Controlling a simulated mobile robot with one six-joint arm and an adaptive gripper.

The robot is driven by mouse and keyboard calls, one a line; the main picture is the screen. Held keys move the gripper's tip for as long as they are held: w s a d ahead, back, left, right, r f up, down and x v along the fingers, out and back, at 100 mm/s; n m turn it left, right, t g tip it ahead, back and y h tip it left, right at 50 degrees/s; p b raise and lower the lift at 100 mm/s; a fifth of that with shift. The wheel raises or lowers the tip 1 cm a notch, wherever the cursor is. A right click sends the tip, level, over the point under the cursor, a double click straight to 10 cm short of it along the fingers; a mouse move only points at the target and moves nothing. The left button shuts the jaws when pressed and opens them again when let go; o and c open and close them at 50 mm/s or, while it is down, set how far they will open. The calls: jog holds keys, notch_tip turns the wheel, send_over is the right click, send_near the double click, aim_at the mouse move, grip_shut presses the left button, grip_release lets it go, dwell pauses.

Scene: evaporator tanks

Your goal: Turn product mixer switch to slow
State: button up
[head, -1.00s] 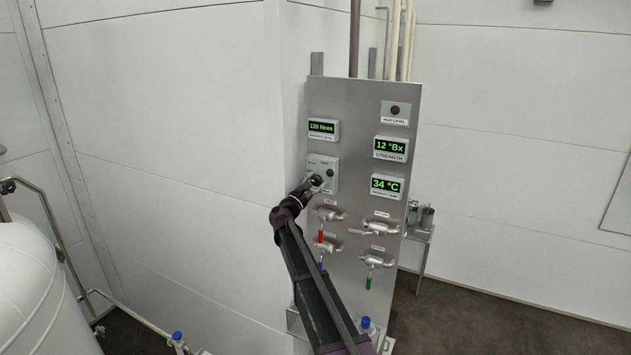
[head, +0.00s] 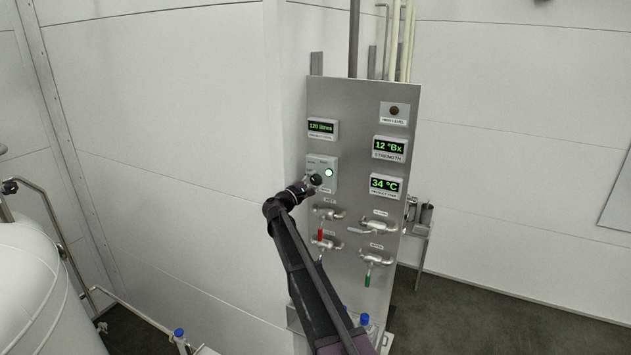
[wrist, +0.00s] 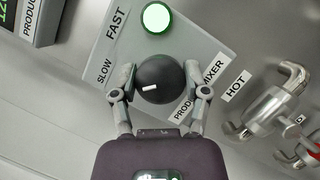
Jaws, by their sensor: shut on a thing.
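The product mixer switch is a round black knob (wrist: 160,78) with a short white mark, on a grey box (wrist: 205,52) labelled SLOW, FAST and PRODUCT MIXER. The mark lies left of the knob's middle in the wrist view, and I cannot tell exactly which label it points to. My gripper (wrist: 161,92) is shut on the knob, one finger on each side. In the head view my gripper (head: 311,184) is at the front of the switch box (head: 325,162) and partly hides the knob. A round lamp (wrist: 156,17) above the knob glows pale green.
The steel panel (head: 350,105) also carries green displays, including a strength display (head: 390,148). Several valves sit below the switch, one with a red handle (head: 320,235) and one with a green handle (head: 367,280). A white tank (head: 35,285) stands at left.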

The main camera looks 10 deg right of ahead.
jog(key=shift+w, duration=0.1)
jog(key=o, duration=1.1)
jog(key=shift+o, duration=0.2)
jog(key=n+t+b, duration=0.2)
jog(key=n, duration=0.2)
jog(key=shift+d+f+n, duration=0.1)
jog(key=shift+n, duration=0.2)
jog(key=n+t+y, duration=0.1)
jog(key=n, duration=0.2)
jog(key=n+t+y+b, duration=0.1)
jog(key=n+t, duration=0.1)
jog(key=n, duration=0.2)
jog(key=b+v, duration=0.6)
jog(key=v, duration=0.8)
jog(key=s+d+f+m+g+b, duration=0.2)
jog(key=s+d+f+m+g, duration=0.2)
jog(key=f, duration=0.4)
jog(key=s+d+f+m+g+y+b, duration=0.1)
jog(key=s+d+f+m+g+b, duration=0.2)
jog(key=s+d+f+m, duration=0.3)
jog(key=shift+s+d+f+m+g+y+b, duration=0.35)
jog(key=shift+d+f+m+g, duration=0.45)
jog(key=shift+d+f, duration=0.65)
